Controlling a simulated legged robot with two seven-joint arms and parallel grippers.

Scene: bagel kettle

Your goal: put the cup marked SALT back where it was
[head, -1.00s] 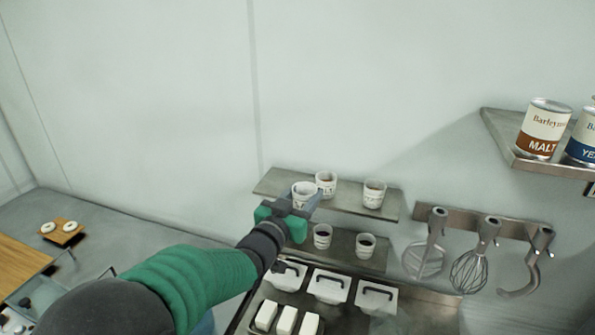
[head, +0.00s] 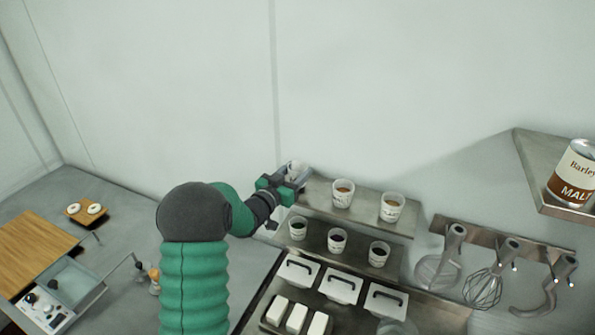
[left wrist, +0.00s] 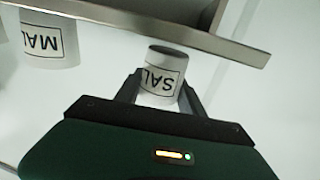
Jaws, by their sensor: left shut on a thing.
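My left gripper (head: 292,180) is shut on the white cup marked SALT (head: 297,169), at the left end of the upper steel shelf (head: 366,218). Two other cups stand on the upper shelf, one in the middle (head: 343,194) and one at the right (head: 391,208). My right gripper is out of view.
The lower shelf (head: 357,256) holds three cups: left (head: 298,228), middle (head: 337,240) and right (head: 379,254). In the wrist view, a cup reading "MA" (left wrist: 48,40) stands to the left. A whisk (head: 483,287) and other tools hang right of the shelves.

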